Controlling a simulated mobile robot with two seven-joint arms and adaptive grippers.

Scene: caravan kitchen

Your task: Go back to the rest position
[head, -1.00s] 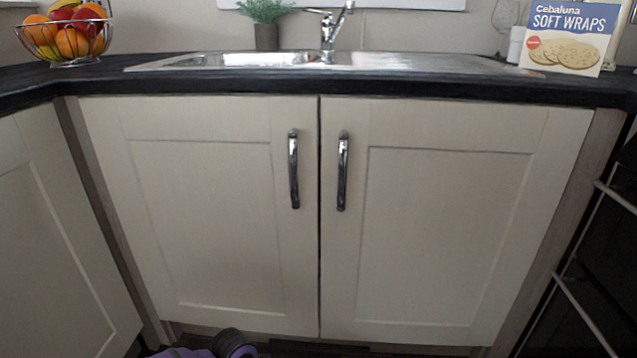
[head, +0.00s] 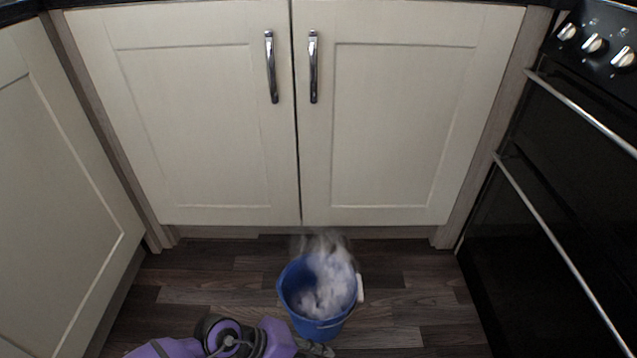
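My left arm comes in from the bottom left, purple with a dark joint. Its gripper (head: 318,350) shows only in part at the bottom edge, just below the blue bucket; whether it touches the bucket or is open or shut is unclear. My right gripper is out of view. Two cream cupboard doors, the left door (head: 190,130) and the right door (head: 405,130), are shut, each with a chrome handle.
A blue bucket (head: 322,328) with white, foam-like contents stands on the dark wooden floor (head: 410,290) before the cupboard. A black oven (head: 560,200) with rail handles is on the right. Another cream cupboard (head: 60,200) is on the left. Floor on either side of the bucket is clear.

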